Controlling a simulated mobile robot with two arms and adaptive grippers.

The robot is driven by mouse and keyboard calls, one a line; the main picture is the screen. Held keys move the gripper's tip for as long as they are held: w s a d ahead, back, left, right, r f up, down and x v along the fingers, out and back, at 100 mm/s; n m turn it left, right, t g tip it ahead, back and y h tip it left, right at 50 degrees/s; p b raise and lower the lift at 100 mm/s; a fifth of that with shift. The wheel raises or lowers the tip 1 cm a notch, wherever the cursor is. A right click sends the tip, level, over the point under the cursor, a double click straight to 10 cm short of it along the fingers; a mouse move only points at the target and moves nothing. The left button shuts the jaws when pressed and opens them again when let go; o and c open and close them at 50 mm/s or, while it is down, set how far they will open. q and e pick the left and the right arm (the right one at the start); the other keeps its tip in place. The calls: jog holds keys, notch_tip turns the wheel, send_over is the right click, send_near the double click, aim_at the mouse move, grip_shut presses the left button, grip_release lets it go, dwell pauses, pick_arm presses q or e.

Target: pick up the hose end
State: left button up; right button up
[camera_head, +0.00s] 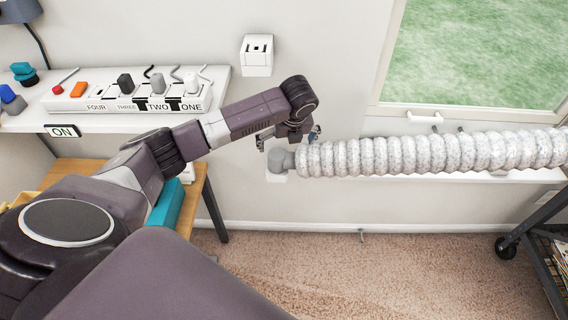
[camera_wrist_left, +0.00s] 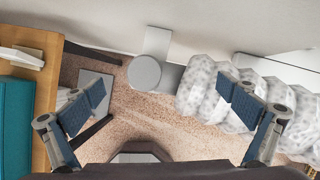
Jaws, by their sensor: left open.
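A thick, ribbed, speckled white hose (camera_head: 430,154) runs in from the right in the head view. Its smooth grey hose end (camera_head: 282,160) is at the left tip, close to the wall. In the left wrist view the round grey end (camera_wrist_left: 145,73) shows top centre, with the ribbed hose (camera_wrist_left: 205,88) to its right, partly behind the right finger. My left gripper (camera_head: 289,138) is open and empty, just above the hose end; in the wrist view the end appears between and beyond the spread fingertips (camera_wrist_left: 165,98). Contact cannot be told. My right gripper is not in view.
A white shelf with a power strip (camera_head: 140,92) is on the left wall. A wooden table (camera_head: 196,192) with a teal object stands below it. A window sill (camera_head: 470,115) and a dark wheeled cart (camera_head: 540,255) are at right. Carpet (camera_head: 380,265) is clear below.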

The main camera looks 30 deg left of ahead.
aim_at(284, 152)
pick_arm(q)
jog(key=x, duration=0.6)
jog(key=shift+f, duration=0.25)
jog(key=shift+c, duration=0.5)
jog(key=c, duration=1.2)
